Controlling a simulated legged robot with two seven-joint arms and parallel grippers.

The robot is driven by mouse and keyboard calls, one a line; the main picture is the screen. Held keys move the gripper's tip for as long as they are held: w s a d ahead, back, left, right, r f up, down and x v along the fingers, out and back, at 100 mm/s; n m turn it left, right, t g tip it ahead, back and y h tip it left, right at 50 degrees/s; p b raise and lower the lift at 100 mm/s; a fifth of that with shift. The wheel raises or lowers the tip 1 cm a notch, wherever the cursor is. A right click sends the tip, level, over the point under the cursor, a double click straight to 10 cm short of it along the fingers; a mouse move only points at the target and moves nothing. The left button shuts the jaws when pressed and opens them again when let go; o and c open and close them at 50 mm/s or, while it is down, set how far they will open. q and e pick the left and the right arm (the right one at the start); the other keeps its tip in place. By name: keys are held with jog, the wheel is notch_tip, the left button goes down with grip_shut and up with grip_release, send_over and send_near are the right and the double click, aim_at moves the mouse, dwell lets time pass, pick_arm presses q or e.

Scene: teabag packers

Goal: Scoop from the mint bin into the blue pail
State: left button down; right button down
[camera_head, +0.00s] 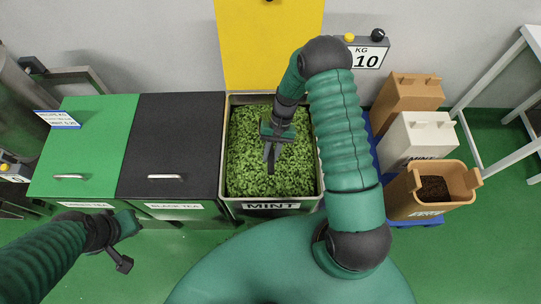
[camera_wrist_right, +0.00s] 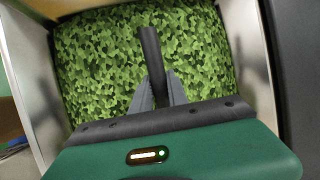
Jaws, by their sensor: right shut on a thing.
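The mint bin (camera_head: 272,206) is a square metal bin labelled MINT, filled with green leaves (camera_head: 245,150). My right gripper (camera_head: 270,160) points down over the leaves inside the bin. In the right wrist view my right gripper (camera_wrist_right: 158,95) is shut on a dark rod (camera_wrist_right: 150,50), which looks like a scoop handle. The scoop's bowl is not visible; I cannot tell whether it is in the leaves. My left gripper (camera_head: 122,248) hangs at the lower left, in front of the closed bins, its jaws unclear. I see no pail that is blue.
Left of the mint bin stand bins with a black lid (camera_head: 175,135) and a green lid (camera_head: 95,140), both closed. On the right, a tan pail (camera_head: 410,90), a white pail (camera_head: 405,150) and a brown pail with dark contents (camera_head: 405,200) stand on a blue base (camera_head: 420,222).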

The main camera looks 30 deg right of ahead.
notch_tip(320, 180, up, 21)
jog(key=p, duration=1.5)
jog(key=shift+f, duration=0.15)
